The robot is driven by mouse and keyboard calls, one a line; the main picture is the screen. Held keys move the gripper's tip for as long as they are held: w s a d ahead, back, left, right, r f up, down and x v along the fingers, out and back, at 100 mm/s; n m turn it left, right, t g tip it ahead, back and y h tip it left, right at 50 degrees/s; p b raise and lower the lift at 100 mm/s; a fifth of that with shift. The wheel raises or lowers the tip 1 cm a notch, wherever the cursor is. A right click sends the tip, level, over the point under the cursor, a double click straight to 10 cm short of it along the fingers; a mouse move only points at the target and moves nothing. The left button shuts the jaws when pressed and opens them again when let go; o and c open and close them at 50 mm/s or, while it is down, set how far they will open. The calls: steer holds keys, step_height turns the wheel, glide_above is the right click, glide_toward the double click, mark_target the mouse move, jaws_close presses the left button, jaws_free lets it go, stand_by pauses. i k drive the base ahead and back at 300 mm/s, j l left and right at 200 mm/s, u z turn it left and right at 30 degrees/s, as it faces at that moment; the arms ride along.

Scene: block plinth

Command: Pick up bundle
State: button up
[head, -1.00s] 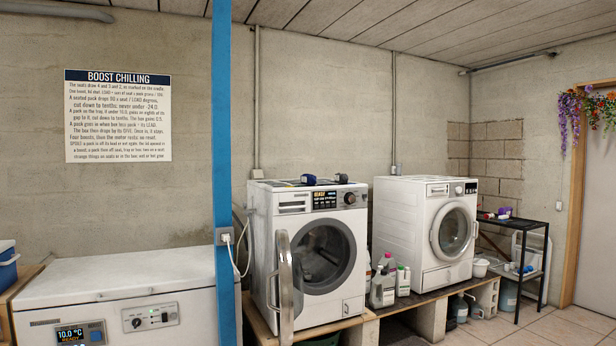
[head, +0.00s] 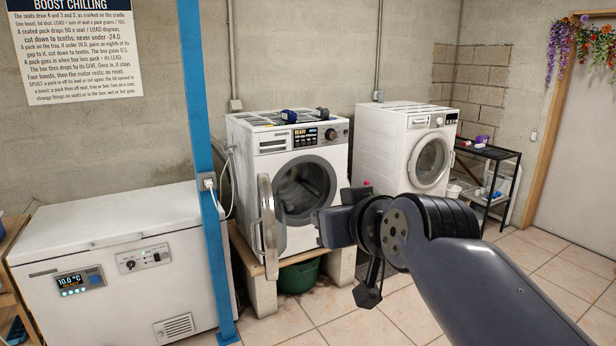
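I cannot make out a bundle in the head view. The front-loading washer (head: 270,160) stands left of centre with its round door (head: 268,225) swung open. Its drum (head: 304,188) is dim, and I cannot tell whether anything lies inside. My dark arm reaches in from the lower right, in front of the second washer's (head: 393,135) plinth. What looks like my gripper (head: 368,296) hangs down in front of the plinth and floor. Its fingers do not show clearly, so I cannot tell whether it is open or shut.
A white chest freezer (head: 120,225) with a closed lid stands left, beside a blue post (head: 203,130). A green tub (head: 299,276) sits under the washer plinth. A black shelf rack (head: 490,153) stands right. Tiled floor (head: 540,260) is clear at the right.

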mark_target(287, 116)
steer(key=i+l, duration=0.1)
steer(key=i, duration=3.4)
steer(key=i+u, duration=0.45)
steer(key=i, duration=0.15)
